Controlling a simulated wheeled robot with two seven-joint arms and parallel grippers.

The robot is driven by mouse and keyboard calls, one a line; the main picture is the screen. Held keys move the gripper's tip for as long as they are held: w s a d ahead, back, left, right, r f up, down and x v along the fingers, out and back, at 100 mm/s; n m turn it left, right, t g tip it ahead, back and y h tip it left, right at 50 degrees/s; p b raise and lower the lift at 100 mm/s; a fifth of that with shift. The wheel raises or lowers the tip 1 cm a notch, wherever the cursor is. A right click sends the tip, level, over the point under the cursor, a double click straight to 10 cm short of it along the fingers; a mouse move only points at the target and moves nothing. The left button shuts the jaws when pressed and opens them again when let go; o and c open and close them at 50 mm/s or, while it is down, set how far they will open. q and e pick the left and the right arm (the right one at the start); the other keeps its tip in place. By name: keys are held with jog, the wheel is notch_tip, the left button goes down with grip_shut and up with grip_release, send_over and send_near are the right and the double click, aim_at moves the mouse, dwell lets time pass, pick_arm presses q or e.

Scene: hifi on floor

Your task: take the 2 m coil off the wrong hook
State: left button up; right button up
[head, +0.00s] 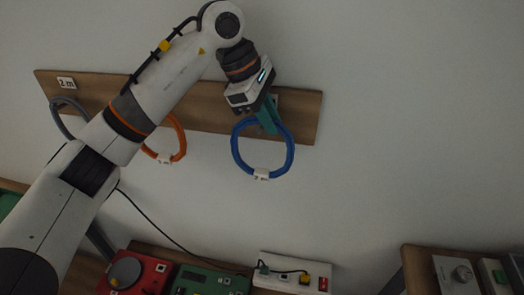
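A blue coil (235,153) hangs at the right end of a wooden hook board (305,115), with a small white tag at its bottom that is too small to read surely. My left gripper (268,117) is at the top of the blue coil, its teal fingers overlapping the ring there. Whether they are closed on it is not clear, and the hook behind is hidden. A grey coil (58,121) hangs at the left end below a "2 m" label (66,82). An orange coil (181,140) hangs mid-board, partly behind my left arm. My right gripper is not in view.
Below stand a red device (150,272), a green device (208,282) and a white box (303,263) with plugs and a black cable. A wooden shelf (425,252) with devices is at lower right. The wall right of the board is clear.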

pick_arm(q)
grip_shut()
jog(key=shift+r, duration=0.1)
